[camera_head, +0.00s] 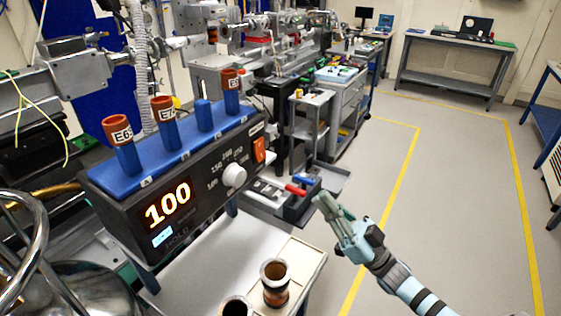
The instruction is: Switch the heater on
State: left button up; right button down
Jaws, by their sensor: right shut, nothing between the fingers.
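The heater (188,205) is a dark box with a blue rack on top, at the left centre. Its lit display reads 100, with HOLD below. A white round knob (234,175) with numbers around it is on the front. An orange-red rocker switch (259,150) sits at the front's right end. My right gripper (324,205) is shut and empty, to the right of and below the switch, apart from the heater. Its fingers point up and left. My left gripper is not in view.
Tubes with orange labelled caps, such as E69 (123,145), stand in the blue rack. Two copper-coloured cups, one here (274,284), stand below the heater. A small tray with red and blue handled tools (297,190) lies behind my gripper. Open floor (455,190) is at right.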

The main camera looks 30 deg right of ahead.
jog(key=p, duration=0.2)
send_near(262, 144)
notch_tip(262, 144, up, 4)
jog(key=w, duration=0.1)
jog(key=w+a+f, duration=0.1)
jog(key=shift+w+a, duration=0.3)
jog(key=shift+w, duration=0.05)
jog(key=shift+w+a+f, duration=0.1)
jog(key=shift+w+a, duration=0.05)
jog(key=shift+w, duration=0.15)
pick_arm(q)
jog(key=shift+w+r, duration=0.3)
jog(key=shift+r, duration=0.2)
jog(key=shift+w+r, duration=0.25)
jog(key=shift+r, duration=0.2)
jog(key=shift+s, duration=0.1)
pick_arm(e)
jog(key=shift+s, duration=0.15)
